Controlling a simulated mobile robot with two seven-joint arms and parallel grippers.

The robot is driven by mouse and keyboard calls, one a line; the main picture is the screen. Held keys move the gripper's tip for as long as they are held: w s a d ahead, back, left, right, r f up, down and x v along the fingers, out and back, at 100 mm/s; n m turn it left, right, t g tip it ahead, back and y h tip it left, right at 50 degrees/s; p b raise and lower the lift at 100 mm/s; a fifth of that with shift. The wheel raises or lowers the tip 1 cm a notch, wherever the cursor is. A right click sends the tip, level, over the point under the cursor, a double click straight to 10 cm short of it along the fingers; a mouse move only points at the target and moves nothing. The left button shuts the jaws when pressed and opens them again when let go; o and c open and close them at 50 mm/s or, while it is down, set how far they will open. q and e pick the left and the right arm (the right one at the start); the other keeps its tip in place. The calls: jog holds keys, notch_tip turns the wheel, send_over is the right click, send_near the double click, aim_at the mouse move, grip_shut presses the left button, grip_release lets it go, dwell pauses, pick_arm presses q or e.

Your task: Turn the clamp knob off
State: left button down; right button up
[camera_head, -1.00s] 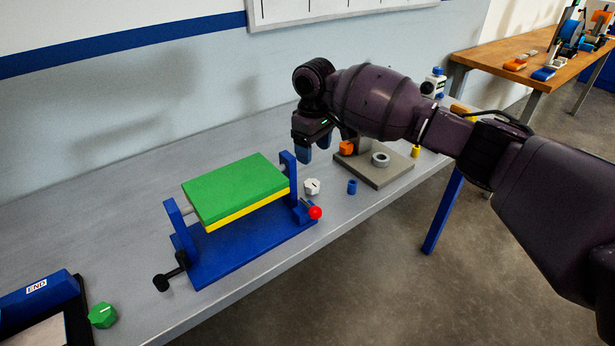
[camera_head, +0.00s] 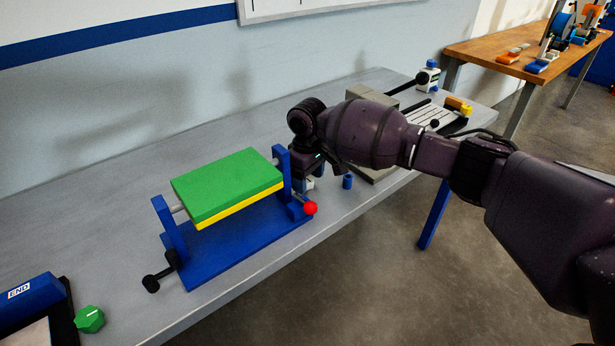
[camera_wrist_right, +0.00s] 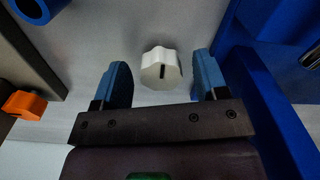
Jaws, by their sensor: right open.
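A white knob (camera_head: 310,183) with a dark slot mark stands on the bench beside the right end of the blue stand. In the head view my right gripper (camera_head: 308,172) hides most of it. In the right wrist view the knob (camera_wrist_right: 161,68) shows whole, between the two blue fingers of my open right gripper (camera_wrist_right: 163,75), with a gap on each side. I cannot tell how far the fingertips reach down around it. A green knob (camera_head: 90,319) with a pale line sits at the lower left. My left gripper is not in view.
The blue stand (camera_head: 215,262) holds a green and yellow block (camera_head: 228,183) and has a red ball handle (camera_head: 310,208). A blue ring (camera_head: 347,181) stands to the right. An orange piece (camera_wrist_right: 24,105) shows left in the wrist view. Bare bench lies behind the stand.

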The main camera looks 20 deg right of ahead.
jog(key=c, duration=0.9)
jog(key=shift+c, duration=0.2)
jog(key=shift+r+n, duration=0.1)
jog(key=shift+n, duration=0.2)
jog(key=n+p, duration=0.1)
jog(key=n, duration=0.7)
jog(key=shift+w, duration=0.15)
jog(key=n, duration=0.4)
jog(key=shift+w+n, duration=0.1)
jog(key=shift+n, duration=0.2)
jog(key=n, duration=0.4)
jog(key=shift+n, duration=0.3)
jog(key=shift+w, duration=0.1)
